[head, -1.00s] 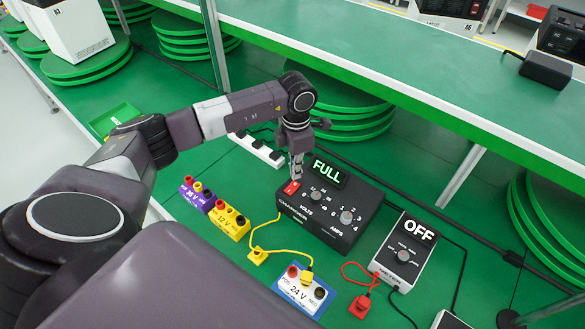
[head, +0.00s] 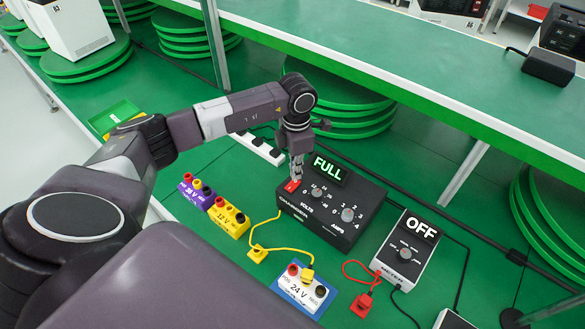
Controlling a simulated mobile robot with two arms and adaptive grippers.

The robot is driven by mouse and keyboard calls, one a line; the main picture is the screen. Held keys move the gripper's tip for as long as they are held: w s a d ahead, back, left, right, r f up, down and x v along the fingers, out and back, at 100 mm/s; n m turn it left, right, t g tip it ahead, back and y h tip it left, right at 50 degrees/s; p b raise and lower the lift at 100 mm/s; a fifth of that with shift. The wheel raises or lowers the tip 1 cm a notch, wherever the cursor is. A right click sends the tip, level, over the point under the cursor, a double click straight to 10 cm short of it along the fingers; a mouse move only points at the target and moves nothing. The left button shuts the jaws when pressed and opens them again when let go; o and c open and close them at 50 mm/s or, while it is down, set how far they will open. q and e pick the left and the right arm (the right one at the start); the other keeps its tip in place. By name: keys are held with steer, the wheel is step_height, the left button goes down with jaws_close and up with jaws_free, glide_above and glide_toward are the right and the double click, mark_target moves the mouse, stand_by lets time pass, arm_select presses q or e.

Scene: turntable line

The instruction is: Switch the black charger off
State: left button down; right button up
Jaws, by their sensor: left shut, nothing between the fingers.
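The black charger (head: 322,222) stands on the green bench with its display reading FULL. It has two grey knobs on top, for volts and amps. A red switch (head: 291,186) sits at its left end. My left gripper (head: 295,178) points down, shut and empty, with its fingertips at the red switch. The fingertips partly cover the switch, so I cannot tell if they press it. My right gripper is out of view.
A grey meter (head: 405,250) reading OFF stands right of the charger. A 24 V block (head: 300,289), a yellow 12 V block (head: 229,219) and a purple block (head: 195,192) stand in front and left. Yellow and red leads lie between. A white power strip (head: 258,149) lies behind.

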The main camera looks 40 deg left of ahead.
mark_target(295, 182)
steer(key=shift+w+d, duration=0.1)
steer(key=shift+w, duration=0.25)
arm_select(q)
steer(key=shift+f+b, duration=0.9)
steer(key=shift+f, duration=0.2)
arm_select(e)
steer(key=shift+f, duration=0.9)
arm_select(q)
steer(key=shift+r+p, duration=2.1)
steer(key=shift+r, duration=1.45)
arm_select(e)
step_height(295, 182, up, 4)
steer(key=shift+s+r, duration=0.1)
arm_select(q)
steer(key=shift+s+f, duration=0.1)
